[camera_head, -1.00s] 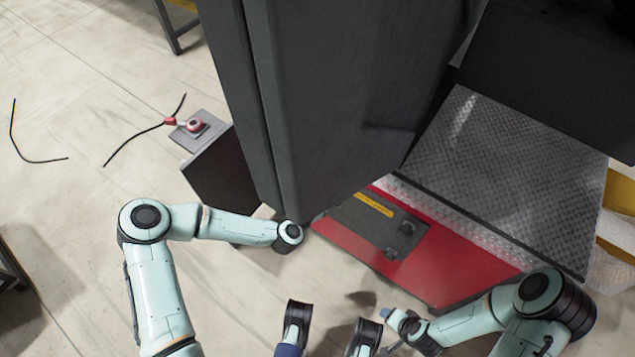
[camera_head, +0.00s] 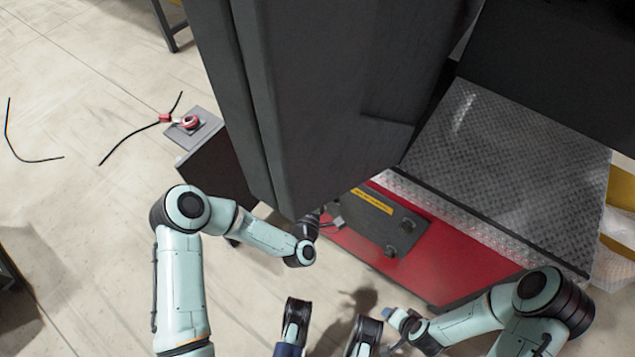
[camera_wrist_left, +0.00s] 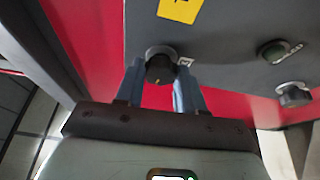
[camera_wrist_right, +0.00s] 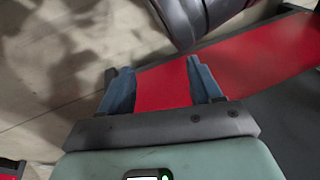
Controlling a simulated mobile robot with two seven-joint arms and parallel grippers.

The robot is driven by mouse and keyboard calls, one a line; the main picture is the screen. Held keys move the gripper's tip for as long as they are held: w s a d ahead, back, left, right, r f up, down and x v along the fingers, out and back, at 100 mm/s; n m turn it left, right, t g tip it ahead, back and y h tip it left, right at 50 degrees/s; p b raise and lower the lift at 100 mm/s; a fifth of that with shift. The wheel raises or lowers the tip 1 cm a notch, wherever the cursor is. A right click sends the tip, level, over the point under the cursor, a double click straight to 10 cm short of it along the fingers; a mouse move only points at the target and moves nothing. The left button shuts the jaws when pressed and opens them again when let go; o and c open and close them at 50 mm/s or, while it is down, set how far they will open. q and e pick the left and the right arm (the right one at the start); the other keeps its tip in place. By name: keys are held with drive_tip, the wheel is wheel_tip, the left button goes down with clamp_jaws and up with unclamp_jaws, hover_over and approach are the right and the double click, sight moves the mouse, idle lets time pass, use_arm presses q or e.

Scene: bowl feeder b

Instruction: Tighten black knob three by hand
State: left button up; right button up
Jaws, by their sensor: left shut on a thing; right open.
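In the head view my left gripper (camera_head: 322,222) reaches the panel's left end, partly hidden under the dark cabinet. Two other round controls, one dark (camera_wrist_left: 272,51) and one grey-rimmed (camera_wrist_left: 293,94), sit on the same panel. I cannot read which number each has. My right gripper (camera_wrist_right: 160,82) is open and empty above the floor beside a red surface.
The tall dark cabinet (camera_head: 320,110) overhangs the panel's left end. The red base (camera_head: 430,270) carries the panel, with a yellow label (camera_head: 373,201) on it. A textured metal plate (camera_head: 510,170) lies at the right.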

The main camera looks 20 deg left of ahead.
use_arm(q)
drive_tip(key=shift+f+m+t+b, duration=0.1)
drive_tip(key=shift+m+t+b, duration=0.35)
drive_tip(key=shift+m, duration=0.65)
use_arm(e)
drive_tip(key=shift+s+d+f+g, duration=0.15)
drive_tip(key=shift+s+f+g, duration=0.15)
drive_tip(key=shift+s+f, duration=0.55)
use_arm(q)
drive_tip(key=shift+a, duration=0.1)
drive_tip(key=o, duration=1)
drive_tip(key=shift+o, duration=0.2)
drive_tip(key=s+p, duration=0.2)
drive_tip(key=s, duration=1.1)
drive_tip(key=shift+s+d+f+p, duration=0.2)
drive_tip(key=shift+d+f+p, duration=0.1)
drive_tip(key=shift+f+p, duration=0.1)
use_arm(e)
drive_tip(key=shift+w+a+r, duration=0.2)
drive_tip(key=shift+r, duration=0.45)
drive_tip(key=shift+w+a+r, duration=0.2)
drive_tip(key=shift+a+r, duration=0.05)
drive_tip(key=shift+r, duration=0.4)
drive_tip(key=shift+w+a+r, duration=0.2)
drive_tip(key=shift+r, duration=0.45)
